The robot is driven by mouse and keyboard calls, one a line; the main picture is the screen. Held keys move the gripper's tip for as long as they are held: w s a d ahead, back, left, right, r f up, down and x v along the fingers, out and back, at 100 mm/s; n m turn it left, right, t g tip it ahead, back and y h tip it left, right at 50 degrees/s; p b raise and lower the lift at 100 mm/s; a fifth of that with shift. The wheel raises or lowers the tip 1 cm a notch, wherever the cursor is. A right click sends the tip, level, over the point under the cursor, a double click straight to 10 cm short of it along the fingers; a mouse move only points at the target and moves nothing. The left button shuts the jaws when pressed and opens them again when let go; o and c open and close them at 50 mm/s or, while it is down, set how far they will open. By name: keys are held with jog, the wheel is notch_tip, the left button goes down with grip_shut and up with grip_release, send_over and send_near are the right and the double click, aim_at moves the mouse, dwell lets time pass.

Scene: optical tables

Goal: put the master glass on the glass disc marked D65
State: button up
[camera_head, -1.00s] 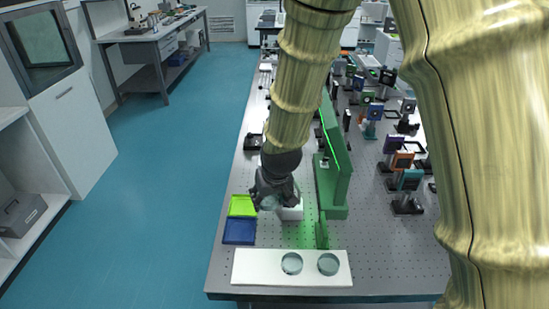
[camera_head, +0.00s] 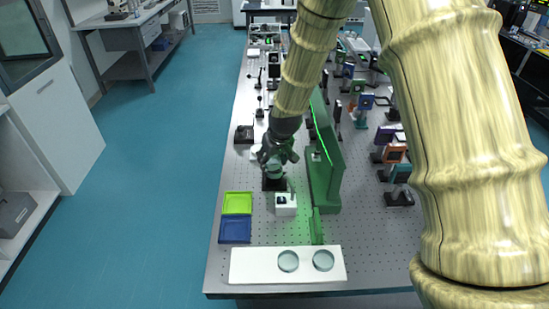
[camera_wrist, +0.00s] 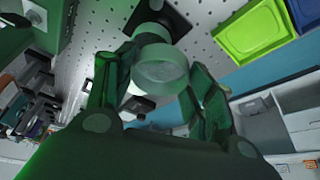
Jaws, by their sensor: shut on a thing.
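My gripper (camera_head: 276,157) is shut on a clear round glass, taken here as the master glass (camera_wrist: 162,72), with one finger on each side. In the wrist view, a black square base (camera_wrist: 176,16) with a pale round top (camera_wrist: 150,30) lies just beyond the glass. I cannot tell if they touch. The base (camera_head: 274,185) shows below the gripper in the head view. Two glass discs, a left one (camera_head: 288,261) and a right one (camera_head: 323,260), lie on a white board (camera_head: 255,268) at the table's front. No D65 mark is readable.
A green upright panel (camera_head: 325,180) stands just right of my gripper. A white block (camera_head: 286,210) stands in front of it. A lime tray (camera_head: 237,203) and a blue tray (camera_head: 235,230) lie at left. Several optical mounts (camera_head: 397,172) stand on the right.

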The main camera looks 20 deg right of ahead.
aim_at(277, 158)
jog(key=shift+w+d+r, duration=0.3)
jog(key=shift+w+d, duration=0.05)
jog(key=shift+d, duration=0.15)
jog(key=shift+w+d+f+p, duration=0.1)
jog(key=shift+w+d+p, duration=0.1)
jog(key=shift+w+p, duration=0.1)
jog(key=shift+w+d+f, duration=0.1)
jog(key=shift+w+f, duration=0.3)
jog(key=shift+w, duration=0.05)
jog(key=shift+s+f+p, duration=0.25)
jog(key=shift+f+p, duration=0.4)
jog(key=shift+p, duration=0.05)
jog(key=shift+p+x, duration=0.3)
jog(key=shift+x, duration=0.7)
jog(key=shift+s, duration=0.25)
